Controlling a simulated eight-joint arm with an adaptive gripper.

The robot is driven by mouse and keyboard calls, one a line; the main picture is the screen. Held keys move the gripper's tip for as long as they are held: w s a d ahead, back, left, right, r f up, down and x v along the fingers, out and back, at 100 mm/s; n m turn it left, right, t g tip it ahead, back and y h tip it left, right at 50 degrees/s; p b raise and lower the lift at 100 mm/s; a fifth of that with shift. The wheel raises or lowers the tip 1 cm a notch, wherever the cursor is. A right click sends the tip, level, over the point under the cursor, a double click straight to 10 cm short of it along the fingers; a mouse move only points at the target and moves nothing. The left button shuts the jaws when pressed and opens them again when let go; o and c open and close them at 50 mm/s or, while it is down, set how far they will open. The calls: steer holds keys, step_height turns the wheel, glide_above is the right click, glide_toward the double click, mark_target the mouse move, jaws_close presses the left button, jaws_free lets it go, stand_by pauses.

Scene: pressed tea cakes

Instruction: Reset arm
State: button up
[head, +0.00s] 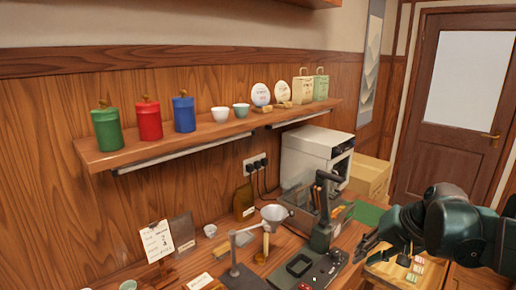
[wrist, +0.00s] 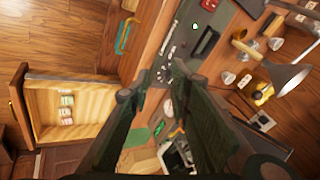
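My gripper (head: 366,247) is at the right of the head view, over the right end of the workbench, with its fingers pointing left and down. My dark green arm reaches in from the right edge. In the wrist view the two dark fingers of my gripper (wrist: 165,90) stand apart with a clear gap between them. Nothing is held in the gap. Below the arm, a light wooden drawer (head: 382,270) holds several small coloured pieces (head: 417,268). The open drawer also shows at the left of the wrist view (wrist: 52,88).
The wall shelf (head: 190,140) carries canisters, cups and bags. A cardboard box (head: 370,177) sits behind. Free floor lies before the door (head: 455,110).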

steer(key=s+a+n+t+h, duration=0.1)
steer(key=s+a+n, duration=0.1)
steer(key=s+a, duration=0.3)
steer(key=s+a+f+n+t+h, duration=0.1)
steer(key=s+a, duration=0.3)
steer(key=s, duration=0.6)
steer(key=shift+s+a+n+h, duration=0.3)
steer(key=shift+n+h, duration=0.2)
steer(key=shift+n, duration=0.4)
steer(key=shift+o, duration=0.5)
steer(key=shift+f, duration=0.1)
